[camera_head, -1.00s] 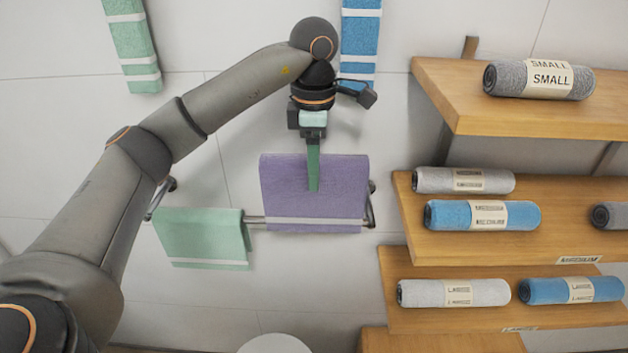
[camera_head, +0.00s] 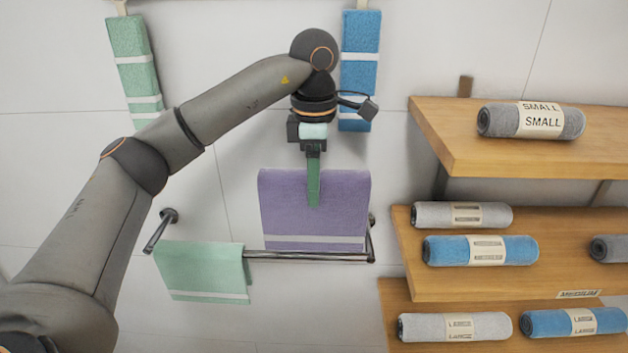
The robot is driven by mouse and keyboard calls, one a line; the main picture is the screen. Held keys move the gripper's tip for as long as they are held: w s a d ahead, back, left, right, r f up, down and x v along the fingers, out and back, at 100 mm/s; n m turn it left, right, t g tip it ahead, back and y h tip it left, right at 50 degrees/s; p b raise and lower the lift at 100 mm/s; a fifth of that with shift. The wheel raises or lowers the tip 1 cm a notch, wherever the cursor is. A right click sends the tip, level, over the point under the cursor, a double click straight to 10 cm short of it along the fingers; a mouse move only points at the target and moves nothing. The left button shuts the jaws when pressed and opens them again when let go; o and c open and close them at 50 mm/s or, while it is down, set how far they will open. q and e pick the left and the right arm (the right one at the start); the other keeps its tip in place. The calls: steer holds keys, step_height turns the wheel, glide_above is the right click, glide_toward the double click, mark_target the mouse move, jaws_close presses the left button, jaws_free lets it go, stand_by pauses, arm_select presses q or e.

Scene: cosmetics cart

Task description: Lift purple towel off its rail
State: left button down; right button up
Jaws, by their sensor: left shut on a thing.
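The purple towel (camera_head: 288,215) with a pale stripe near its lower edge hangs flat below my left gripper (camera_head: 314,195). The gripper points down with its green fingers over the towel's upper middle and is shut on it. Part of the towel's top edge is hidden behind the fingers. My right gripper is not in view.
A mint green towel (camera_head: 205,268) hangs on the rail's left part. Another green towel (camera_head: 133,65) and a blue towel (camera_head: 360,60) hang higher on the wall. Wooden shelves (camera_head: 440,125) with rolled towels, including a grey roll (camera_head: 490,121), stand close on the right.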

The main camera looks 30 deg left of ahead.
arm_select(q)
steer(key=shift+r, duration=0.4)
steer(key=shift+f, duration=0.1)
